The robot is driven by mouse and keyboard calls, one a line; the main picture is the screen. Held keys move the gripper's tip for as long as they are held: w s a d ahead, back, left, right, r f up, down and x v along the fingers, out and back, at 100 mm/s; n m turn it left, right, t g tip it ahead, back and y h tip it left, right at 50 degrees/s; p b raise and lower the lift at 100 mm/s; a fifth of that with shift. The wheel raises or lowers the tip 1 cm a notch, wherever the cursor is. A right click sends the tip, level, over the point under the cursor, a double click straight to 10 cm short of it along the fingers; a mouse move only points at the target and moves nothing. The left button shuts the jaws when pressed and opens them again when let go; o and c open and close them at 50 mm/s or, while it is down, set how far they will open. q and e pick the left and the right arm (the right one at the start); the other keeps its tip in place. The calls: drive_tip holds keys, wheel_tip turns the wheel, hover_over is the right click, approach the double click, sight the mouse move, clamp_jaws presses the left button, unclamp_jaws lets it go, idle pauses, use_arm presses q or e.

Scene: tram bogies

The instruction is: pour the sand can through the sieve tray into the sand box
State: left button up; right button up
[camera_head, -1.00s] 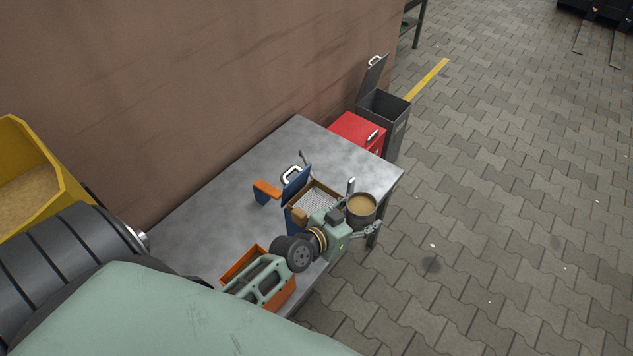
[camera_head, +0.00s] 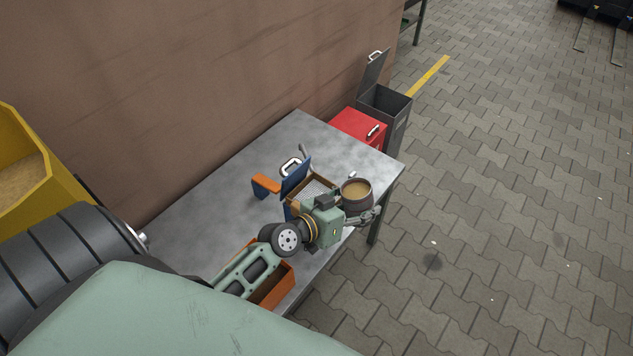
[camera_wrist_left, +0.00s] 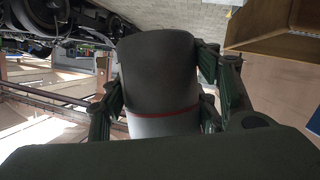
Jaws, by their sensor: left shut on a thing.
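My left gripper (camera_head: 368,214) is shut on the sand can (camera_head: 350,205), a dark round can with tan sand visible in its open top. In the left wrist view the can (camera_wrist_left: 158,75) sits between both fingers, with a red line above a pale band. The sieve tray (camera_head: 326,182), a brown frame around a light mesh, lies on the blue sand box (camera_head: 288,210), largely hidden by my wrist. The can is held beside the tray's right edge, its sand still inside. The tray's frame (camera_wrist_left: 275,42) also shows at the wrist view's upper right.
The grey table (camera_head: 215,215) carries an orange-and-blue object (camera_head: 266,184) left of the box and an orange bin (camera_head: 272,290) in front, partly behind my arm. A red box (camera_head: 360,127) and an open grey bin (camera_head: 388,103) stand beyond. The table's back left is clear.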

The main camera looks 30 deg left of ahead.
sight(351, 195)
use_arm(q)
drive_tip(key=shift+a+r+n+b, duration=0.1)
drive_tip(key=shift+a+n+b, duration=0.2)
drive_tip(key=shift+b, duration=0.5)
idle(0.6)
drive_tip(key=shift+a+r+n+t+h+b, duration=0.15)
drive_tip(key=shift+a+r+n+h+b, duration=0.1)
drive_tip(key=shift+r+n+h, duration=0.15)
drive_tip(key=shift+a+r+n+t+h+b, duration=0.2)
drive_tip(key=shift+r+h+b, duration=0.1)
drive_tip(key=shift+r, duration=0.2)
idle(1.6)
drive_tip(key=shift+a+n+t+h+b, duration=0.3)
drive_tip(key=shift+a+n+b, duration=0.25)
drive_tip(key=shift+b, duration=0.3)
idle(1.5)
drive_tip(key=shift+n+b, duration=0.45)
drive_tip(key=shift+n, duration=0.1)
idle(1.2)
